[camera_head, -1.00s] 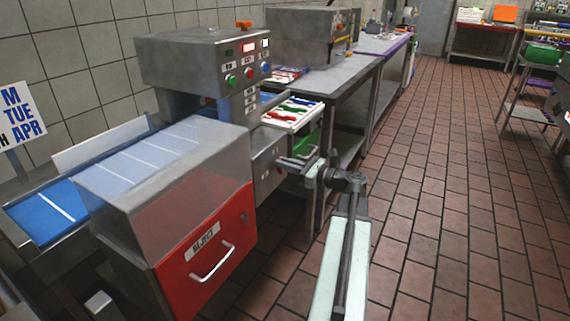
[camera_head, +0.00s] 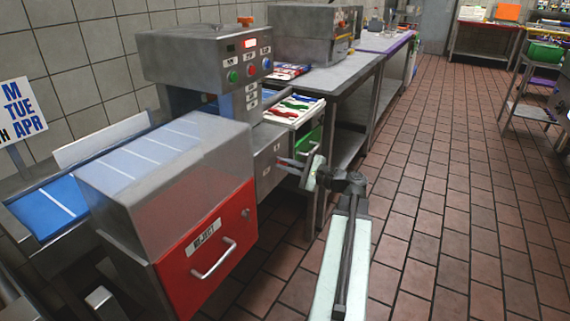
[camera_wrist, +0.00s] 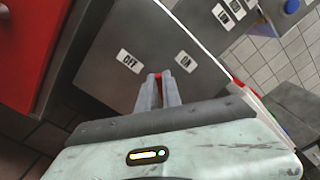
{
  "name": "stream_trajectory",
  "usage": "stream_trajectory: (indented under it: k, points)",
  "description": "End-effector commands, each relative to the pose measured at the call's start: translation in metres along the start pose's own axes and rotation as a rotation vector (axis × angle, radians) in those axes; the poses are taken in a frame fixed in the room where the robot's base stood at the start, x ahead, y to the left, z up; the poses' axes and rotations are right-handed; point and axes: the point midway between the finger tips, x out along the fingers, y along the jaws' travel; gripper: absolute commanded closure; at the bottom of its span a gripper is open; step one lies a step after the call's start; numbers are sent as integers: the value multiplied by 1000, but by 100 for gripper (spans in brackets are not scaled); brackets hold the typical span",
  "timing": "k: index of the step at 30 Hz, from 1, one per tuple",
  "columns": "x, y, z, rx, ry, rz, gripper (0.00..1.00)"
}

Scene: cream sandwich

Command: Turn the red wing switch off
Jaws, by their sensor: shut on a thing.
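The red wing switch shows in the wrist view as a small red piece (camera_wrist: 158,75) on a grey metal panel (camera_wrist: 135,40). An OFF label (camera_wrist: 130,61) is to its left and an ON label (camera_wrist: 184,60) to its right. My gripper (camera_wrist: 158,82) is shut on the switch, with the fingers close together on either side. The fingers hide most of the switch, so I cannot tell which way its wing points. In the head view my gripper (camera_head: 283,163) reaches the side of the grey machine (camera_head: 200,55), and the switch is hidden.
A red reject door (camera_head: 205,250) with a handle is on the machine's front left. A tray of coloured items (camera_head: 292,110) sits above my gripper, beside a steel table (camera_head: 340,75). Open tiled floor (camera_head: 440,220) lies to the right.

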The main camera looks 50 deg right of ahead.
Motion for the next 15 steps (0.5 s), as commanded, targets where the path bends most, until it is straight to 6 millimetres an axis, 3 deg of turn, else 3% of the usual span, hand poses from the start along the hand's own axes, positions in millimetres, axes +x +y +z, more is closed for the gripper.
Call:
stream_trajectory:
  k: [15]
  points:
    - [-1, 10, -4, -448, 5, 6, 100]
